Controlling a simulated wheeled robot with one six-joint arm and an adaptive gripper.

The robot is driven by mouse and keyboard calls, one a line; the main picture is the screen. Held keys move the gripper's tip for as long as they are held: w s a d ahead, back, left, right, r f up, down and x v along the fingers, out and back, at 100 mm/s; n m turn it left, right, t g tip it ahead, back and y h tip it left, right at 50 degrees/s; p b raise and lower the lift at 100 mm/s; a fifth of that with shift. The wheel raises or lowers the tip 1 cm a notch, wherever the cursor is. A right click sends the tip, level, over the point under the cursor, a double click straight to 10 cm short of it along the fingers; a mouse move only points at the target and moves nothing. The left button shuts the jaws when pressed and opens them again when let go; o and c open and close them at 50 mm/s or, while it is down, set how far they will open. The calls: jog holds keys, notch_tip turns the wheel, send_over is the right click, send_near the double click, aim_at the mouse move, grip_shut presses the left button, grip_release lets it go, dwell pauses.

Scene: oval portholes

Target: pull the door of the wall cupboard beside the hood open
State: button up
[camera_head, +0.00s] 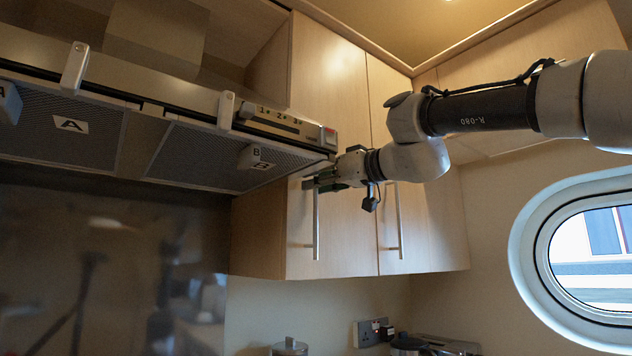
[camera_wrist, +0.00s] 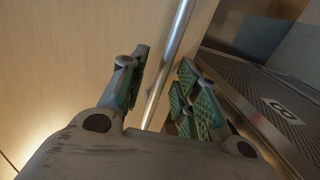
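The wall cupboard beside the hood has a pale wood door (camera_head: 338,120) with a vertical metal bar handle (camera_head: 316,232). The door appears shut, flush with the door to its right. My gripper (camera_head: 312,183) is at the upper part of the handle. In the wrist view my gripper (camera_wrist: 163,72) is open, with green-padded fingers, and the handle bar (camera_wrist: 176,45) runs between them. Gaps show between bar and pads, so no grip is visible. The door face (camera_wrist: 75,50) fills the left of that view. In the head view my gripper hides the handle's top.
The hood (camera_head: 200,150) is close on the left; its filter panel (camera_wrist: 270,110) lies right of my fingers in the wrist view. A second cupboard door (camera_head: 405,235) with its own handle (camera_head: 399,220) is to the right. An oval porthole (camera_head: 530,250) is farther right.

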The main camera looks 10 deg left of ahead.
jog(key=shift+w+a, duration=0.2)
jog(key=shift+a, duration=0.2)
grip_shut()
jog(key=shift+d, duration=0.1)
